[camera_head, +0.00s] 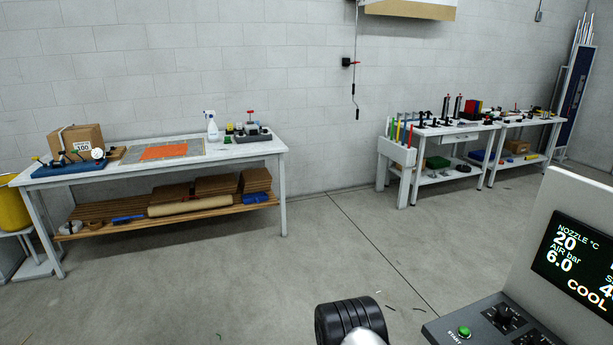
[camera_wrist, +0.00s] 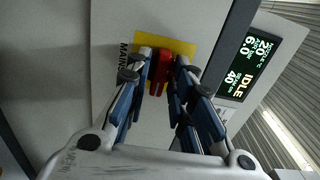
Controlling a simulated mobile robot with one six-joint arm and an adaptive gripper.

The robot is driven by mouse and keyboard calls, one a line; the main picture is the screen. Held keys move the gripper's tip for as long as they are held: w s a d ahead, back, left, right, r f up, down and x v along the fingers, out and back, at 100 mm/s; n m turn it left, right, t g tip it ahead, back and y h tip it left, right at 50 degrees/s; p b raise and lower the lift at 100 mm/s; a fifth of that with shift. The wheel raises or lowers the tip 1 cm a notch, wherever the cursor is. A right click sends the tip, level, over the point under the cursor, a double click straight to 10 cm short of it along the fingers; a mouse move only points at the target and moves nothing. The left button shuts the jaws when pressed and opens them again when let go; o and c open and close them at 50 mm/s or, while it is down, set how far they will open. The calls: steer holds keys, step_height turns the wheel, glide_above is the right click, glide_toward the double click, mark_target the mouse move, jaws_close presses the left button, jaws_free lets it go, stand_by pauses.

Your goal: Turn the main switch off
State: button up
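The main switch shows in the wrist view as a red handle (camera_wrist: 161,70) on a yellow plate (camera_wrist: 183,47), on a light grey panel. The word MAINS runs up beside the plate, and the handle lies roughly along the same direction as that word. My gripper (camera_wrist: 163,68) is at the switch, with one finger on each side of the handle. The fingers stand apart, and a narrow gap shows on the right of the handle. Contact on the left side cannot be told. The switch and my gripper are not visible in the head view.
A lit display (camera_wrist: 246,62) beside the switch reads IDLE. In the head view a machine display (camera_head: 575,262) and a control box with a green START button (camera_head: 464,331) stand at right.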

jaws_close()
steer(key=n, duration=1)
steer(key=shift+p, duration=0.3)
steer(key=shift+o, duration=0.6)
jaws_free()
